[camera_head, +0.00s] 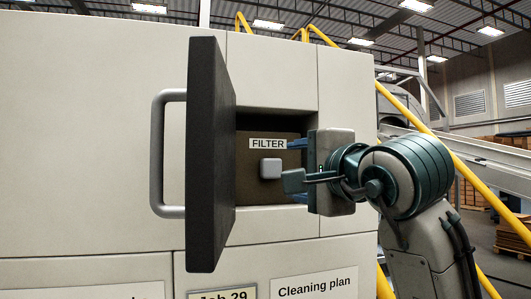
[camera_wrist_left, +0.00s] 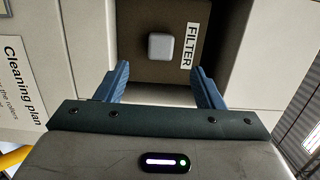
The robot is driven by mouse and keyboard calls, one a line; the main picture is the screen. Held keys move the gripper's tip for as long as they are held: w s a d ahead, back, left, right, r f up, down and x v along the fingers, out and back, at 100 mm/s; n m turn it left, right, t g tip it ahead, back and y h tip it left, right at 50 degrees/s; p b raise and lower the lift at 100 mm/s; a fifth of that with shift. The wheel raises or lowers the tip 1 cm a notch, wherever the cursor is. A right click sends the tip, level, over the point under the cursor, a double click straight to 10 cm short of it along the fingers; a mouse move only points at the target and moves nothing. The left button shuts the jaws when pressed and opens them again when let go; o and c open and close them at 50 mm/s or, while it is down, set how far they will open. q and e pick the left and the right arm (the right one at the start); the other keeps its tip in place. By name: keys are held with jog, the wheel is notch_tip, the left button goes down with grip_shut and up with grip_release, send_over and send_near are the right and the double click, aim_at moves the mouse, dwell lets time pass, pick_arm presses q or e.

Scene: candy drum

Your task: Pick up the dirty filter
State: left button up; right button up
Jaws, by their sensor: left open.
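The filter (camera_head: 250,192) is a dark brown block in a square opening in the machine, with a white FILTER label (camera_head: 268,144) and a pale grey square knob (camera_head: 271,168). My left gripper (camera_head: 292,170), by its wrist view, is the one at the right of the opening. Its blue fingers are open, one above and one below the knob's level, and hold nothing. In the left wrist view the knob (camera_wrist_left: 160,46) lies between and beyond the fingertips (camera_wrist_left: 161,72), apart from them. My right gripper is not in view.
A Cleaning plan sheet (camera_head: 314,284) is on the panel below. Yellow rails (camera_head: 455,160) run behind my arm at the right.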

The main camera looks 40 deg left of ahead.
aim_at(274, 167)
pick_arm(q)
jog(key=p+x, duration=0.2)
jog(key=x, duration=0.2)
jog(key=shift+s+r+p, duration=0.15)
jog(key=shift+r+p, duration=0.05)
jog(key=shift+p, duration=0.1)
jog(key=shift+a, duration=0.1)
jog(key=p+x, duration=0.4)
jog(key=shift+w+a+f, duration=0.15)
jog(key=shift+w+a, duration=0.05)
jog(key=shift+w, duration=0.15)
jog(key=shift+a+f, duration=0.1)
jog(key=shift+a, duration=0.15)
jog(key=shift+w+d, duration=0.1)
jog(key=shift+d, duration=0.15)
jog(key=shift+c, duration=1.3)
jog(key=c, duration=0.9)
jog(key=shift+o, duration=0.2)
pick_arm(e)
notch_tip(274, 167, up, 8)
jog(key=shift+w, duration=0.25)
